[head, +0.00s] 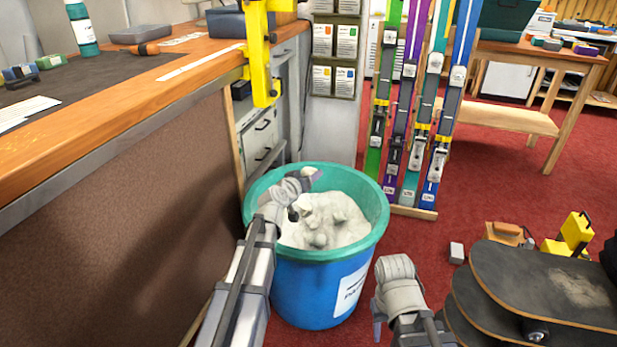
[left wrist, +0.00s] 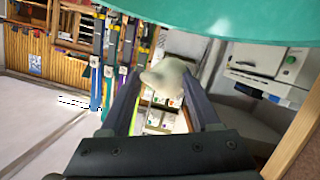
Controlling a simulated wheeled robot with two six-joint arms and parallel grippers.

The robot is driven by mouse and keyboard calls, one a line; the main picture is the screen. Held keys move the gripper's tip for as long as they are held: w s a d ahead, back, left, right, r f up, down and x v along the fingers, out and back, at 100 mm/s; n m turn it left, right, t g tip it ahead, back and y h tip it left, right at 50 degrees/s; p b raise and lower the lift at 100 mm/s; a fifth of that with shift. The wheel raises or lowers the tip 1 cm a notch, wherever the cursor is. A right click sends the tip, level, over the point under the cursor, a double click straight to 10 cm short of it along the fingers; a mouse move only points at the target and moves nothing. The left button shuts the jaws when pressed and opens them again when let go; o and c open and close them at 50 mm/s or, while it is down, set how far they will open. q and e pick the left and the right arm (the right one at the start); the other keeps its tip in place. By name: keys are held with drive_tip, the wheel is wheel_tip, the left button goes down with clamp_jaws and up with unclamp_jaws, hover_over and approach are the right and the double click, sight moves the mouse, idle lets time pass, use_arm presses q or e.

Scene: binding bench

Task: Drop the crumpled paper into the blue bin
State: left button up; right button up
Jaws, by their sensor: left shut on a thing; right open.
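The blue bin (head: 316,290) with a green rim stands on the floor in the middle of the head view, with a pale, lumpy filling inside. My left gripper (head: 304,194) reaches over the rim and is above the filling. It is shut on the crumpled paper (left wrist: 164,78), a small off-white lump between the fingertips in the left wrist view. In the head view the paper is hard to tell from the pale filling behind it. A green rim (left wrist: 240,14) crosses the top of the left wrist view. My right gripper (head: 384,318) is open and empty, right of the bin.
A wooden workbench (head: 120,118) with a yellow clamp (head: 258,55) stands left of the bin. Skis (head: 413,110) stand upright behind it. Stacked skateboards (head: 540,285) lie at the lower right.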

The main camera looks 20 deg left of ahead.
use_arm(q)
wheel_tip(320, 180, down, 5)
drive_tip(key=b, duration=0.4)
drive_tip(key=shift+r, duration=0.1)
drive_tip(key=o, duration=1.4)
drive_tip(key=shift+c, duration=0.2)
drive_tip(key=p+v, duration=0.2)
drive_tip(key=v, duration=0.5)
drive_tip(key=shift+s, duration=0.35)
drive_tip(key=shift+a, duration=0.1)
